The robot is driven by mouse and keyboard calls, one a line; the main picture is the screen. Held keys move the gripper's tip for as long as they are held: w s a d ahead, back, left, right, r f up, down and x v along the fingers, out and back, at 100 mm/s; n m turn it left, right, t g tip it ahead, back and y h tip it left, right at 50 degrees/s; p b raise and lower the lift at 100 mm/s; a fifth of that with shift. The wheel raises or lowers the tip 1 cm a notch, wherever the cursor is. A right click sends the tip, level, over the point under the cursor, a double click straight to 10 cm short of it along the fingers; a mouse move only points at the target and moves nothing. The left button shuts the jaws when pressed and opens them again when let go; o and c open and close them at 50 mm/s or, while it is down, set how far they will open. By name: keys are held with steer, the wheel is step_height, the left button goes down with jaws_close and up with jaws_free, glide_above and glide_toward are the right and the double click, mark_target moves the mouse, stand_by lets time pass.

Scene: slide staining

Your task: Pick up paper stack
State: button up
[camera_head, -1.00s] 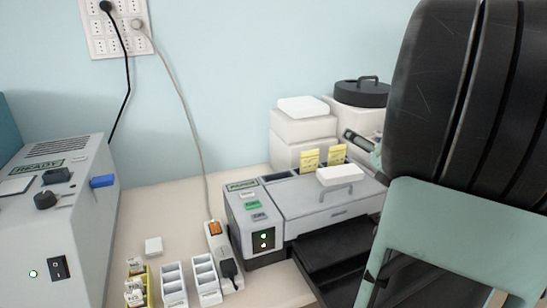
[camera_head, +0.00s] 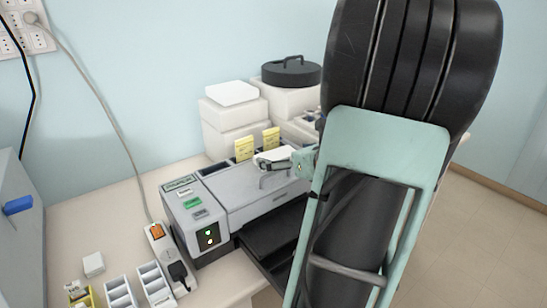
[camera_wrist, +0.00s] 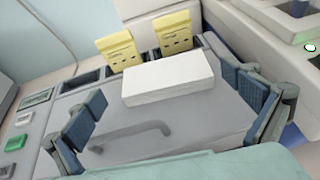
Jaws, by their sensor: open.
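The paper stack, a white flat-topped block, lies on the grey printer-like machine (camera_head: 250,193). In the wrist view the paper stack (camera_wrist: 168,78) is central, in front of two yellow cards. In the head view the paper stack (camera_head: 273,153) is partly covered by my gripper (camera_head: 276,162). My gripper (camera_wrist: 172,110) is open in the wrist view, with one blue-padded finger to the left and one to the right of the stack. Both fingers look apart from it. The machine's curved grey handle (camera_wrist: 130,132) lies between the fingers, nearer the camera.
Two yellow cards (camera_head: 256,144) stand upright behind the stack. White boxes (camera_head: 230,115) and a black round lid (camera_head: 291,72) are behind the machine. A power strip (camera_head: 165,262) and small white racks (camera_head: 154,283) lie at the left. A dark tray (camera_head: 273,233) projects from the machine's front.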

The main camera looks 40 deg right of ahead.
mark_target(276, 154)
steer(key=shift+f+p+x, duration=0.15)
steer(key=shift+p+x, duration=0.05)
steer(key=shift+x, duration=1.1)
steer(key=shift+f+p+x, duration=0.1)
steer(key=shift+p+x, duration=0.05)
steer(key=shift+x, duration=1.1)
steer(key=shift+s+d, duration=0.1)
steer(key=shift+d, duration=0.05)
steer(key=c, duration=1)
